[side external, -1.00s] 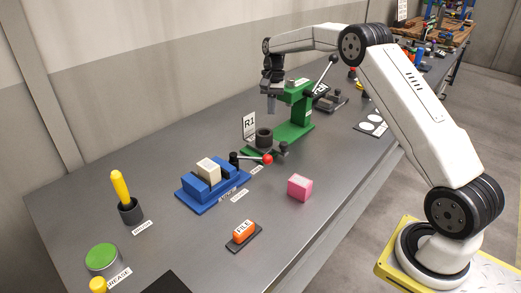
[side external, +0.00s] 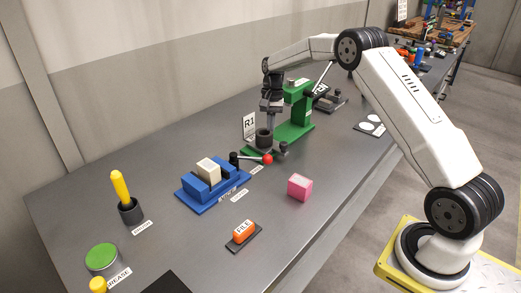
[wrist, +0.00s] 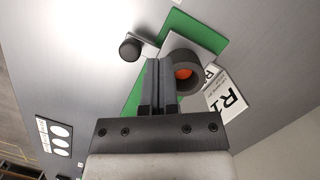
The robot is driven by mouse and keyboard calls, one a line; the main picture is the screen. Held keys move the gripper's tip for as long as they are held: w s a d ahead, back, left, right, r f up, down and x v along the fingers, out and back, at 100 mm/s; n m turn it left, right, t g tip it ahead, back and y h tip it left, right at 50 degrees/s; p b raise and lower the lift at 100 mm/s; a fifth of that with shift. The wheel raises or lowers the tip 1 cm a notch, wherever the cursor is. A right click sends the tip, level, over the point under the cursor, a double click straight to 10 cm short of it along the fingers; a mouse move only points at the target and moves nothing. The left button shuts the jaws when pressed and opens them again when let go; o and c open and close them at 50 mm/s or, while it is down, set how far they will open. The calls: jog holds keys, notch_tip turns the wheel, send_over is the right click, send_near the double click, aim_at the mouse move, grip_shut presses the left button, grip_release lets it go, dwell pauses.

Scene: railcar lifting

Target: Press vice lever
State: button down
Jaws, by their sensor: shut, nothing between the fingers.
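The blue vice (side external: 212,196) stands on the bench with a cream block (side external: 208,168) between its jaws. Its lever, a thin rod with a red ball (side external: 267,159) at the end, sticks out to the right. The vice and lever are not seen in the wrist view. My gripper (side external: 270,127) is shut and empty, pointing down at the dark round cup (side external: 264,137) on the green press, behind the red ball. In the wrist view the closed fingers (wrist: 160,62) are beside the cup (wrist: 190,62), which shows orange inside; I cannot tell whether they touch.
The green press (side external: 299,110) rises just right of my gripper, with a lever up top. The R1 sign (side external: 249,125) stands behind the cup. A pink block (side external: 300,187) and an orange file block (side external: 243,230) lie in front. The bench between them is clear.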

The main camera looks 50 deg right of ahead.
aim_at(269, 157)
jog(key=x, duration=0.4)
jog(key=shift+f, duration=0.15)
jog(key=shift+s+a+f, duration=0.2)
jog(key=shift+a, duration=0.05)
jog(key=shift+s+a+f, duration=0.15)
jog(key=shift+s+a, duration=0.35)
jog(key=shift+a, duration=0.2)
jog(key=shift+s+a+f, duration=0.1)
jog(key=shift+s+a, duration=0.35)
jog(key=shift+a, duration=0.25)
jog(key=shift+s+a+m, duration=0.35)
jog(key=shift+s+m, duration=0.05)
jog(key=shift+m, duration=0.2)
jog(key=shift+s+a+m+t, duration=0.4)
jog(key=shift+s+a+m, duration=0.55)
jog(key=shift+m, duration=0.35)
jog(key=a+m, duration=0.2)
jog(key=s+a+m+t, duration=0.1)
jog(key=a+m, duration=0.3)
jog(key=shift+s, duration=0.4)
jog(key=a+m+t, duration=0.1)
jog(key=a+m, duration=0.1)
jog(key=m, duration=0.1)
jog(key=shift+w+a, duration=0.15)
jog(key=shift+a, duration=0.2)
jog(key=shift+w+a, duration=0.2)
jog(key=shift+a, duration=0.5)
